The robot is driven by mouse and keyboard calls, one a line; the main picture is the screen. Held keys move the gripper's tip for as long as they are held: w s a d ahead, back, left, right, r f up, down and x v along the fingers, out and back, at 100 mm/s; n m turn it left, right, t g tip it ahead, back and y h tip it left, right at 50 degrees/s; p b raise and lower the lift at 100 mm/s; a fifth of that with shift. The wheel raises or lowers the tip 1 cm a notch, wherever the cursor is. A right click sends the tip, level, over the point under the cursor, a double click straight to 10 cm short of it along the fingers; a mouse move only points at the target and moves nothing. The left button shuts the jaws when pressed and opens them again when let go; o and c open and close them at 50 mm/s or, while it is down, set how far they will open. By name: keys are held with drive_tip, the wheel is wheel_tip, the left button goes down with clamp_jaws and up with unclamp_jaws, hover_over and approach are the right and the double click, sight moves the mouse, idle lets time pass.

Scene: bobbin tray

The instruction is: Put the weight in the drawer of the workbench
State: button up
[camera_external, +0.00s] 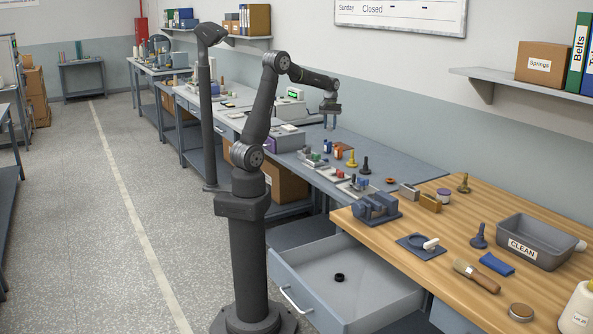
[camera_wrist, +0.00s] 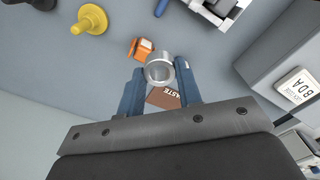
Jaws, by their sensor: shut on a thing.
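My gripper (camera_wrist: 160,78) is shut on a short silver metal cylinder (camera_wrist: 158,66) with a round recess or hole in its end, seen in the wrist view. It may be the weight; I cannot tell for sure. In the external view my gripper (camera_external: 330,121) hangs fingers down above the grey back bench, clear of the surface, and the held thing is too small to make out. The workbench drawer (camera_external: 316,270) is pulled open at the lower middle of the external view, away from my gripper. A small black round thing (camera_external: 339,277) lies inside the drawer.
The wooden bench top (camera_external: 440,249) holds a blue-grey vise (camera_external: 376,208), a grey bin marked CLEAN (camera_external: 538,241) and a brush (camera_external: 477,274). Below my gripper in the wrist view are a yellow knobbed piece (camera_wrist: 89,19) and an orange block (camera_wrist: 141,48).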

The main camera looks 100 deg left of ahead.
drive_tip(key=w+d+m, duration=0.3)
drive_tip(key=w+d, duration=0.6)
drive_tip(key=w, duration=0.5)
drive_tip(key=w+d+m, duration=0.3)
drive_tip(key=w+d, duration=0.6)
drive_tip(key=w, duration=0.5)
drive_tip(key=w+d+m, duration=0.2)
drive_tip(key=w+d, duration=0.3)
drive_tip(key=d, duration=0.6)
drive_tip(key=w+d+r+m, duration=0.15)
drive_tip(key=w+d, duration=0.25)
drive_tip(key=d, duration=0.7)
drive_tip(key=w+d+f+m, duration=0.15)
drive_tip(key=w+d, duration=0.35)
drive_tip(key=d, duration=0.5)
drive_tip(key=m, duration=0.8)
hover_over(354, 308)
wheel_tip(354, 308, down, 27)
